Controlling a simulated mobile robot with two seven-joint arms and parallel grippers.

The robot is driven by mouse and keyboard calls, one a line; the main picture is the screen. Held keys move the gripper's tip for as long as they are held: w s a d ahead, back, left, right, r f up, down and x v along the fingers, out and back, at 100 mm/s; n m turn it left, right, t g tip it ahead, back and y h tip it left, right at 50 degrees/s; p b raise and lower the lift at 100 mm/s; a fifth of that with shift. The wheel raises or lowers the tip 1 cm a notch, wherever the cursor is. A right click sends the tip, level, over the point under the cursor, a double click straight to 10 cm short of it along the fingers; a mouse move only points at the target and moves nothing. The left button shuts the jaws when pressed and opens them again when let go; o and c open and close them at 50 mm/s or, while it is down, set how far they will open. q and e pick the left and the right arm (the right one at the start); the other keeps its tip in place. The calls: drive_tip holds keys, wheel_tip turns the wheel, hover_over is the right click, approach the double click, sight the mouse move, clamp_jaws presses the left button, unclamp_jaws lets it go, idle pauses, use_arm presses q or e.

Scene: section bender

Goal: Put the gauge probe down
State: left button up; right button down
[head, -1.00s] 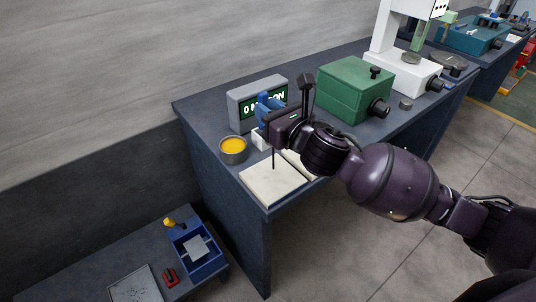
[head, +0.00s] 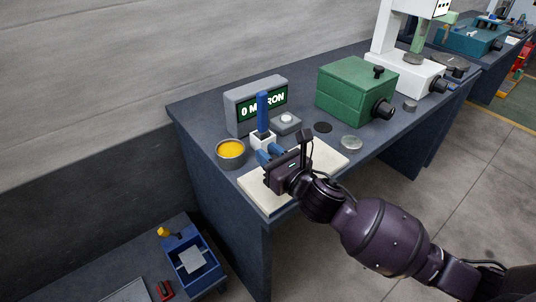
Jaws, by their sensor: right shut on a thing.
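My right gripper (head: 267,159) is low over the front left of the dark bench, just above or at a pale flat pad (head: 327,156). My left gripper is not in view.
A blue upright handle (head: 263,111) stands in a white block behind the gripper. A tin of yellow stuff (head: 230,154), a grey display box (head: 236,115) and a green box (head: 345,95) stand nearby. Small discs lie right of the pad.

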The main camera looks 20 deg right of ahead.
drive_tip(key=shift+r, duration=0.15)
drive_tip(key=c, duration=0.9)
unclamp_jaws()
drive_tip(key=p+v, duration=0.1)
drive_tip(key=v, duration=1.1)
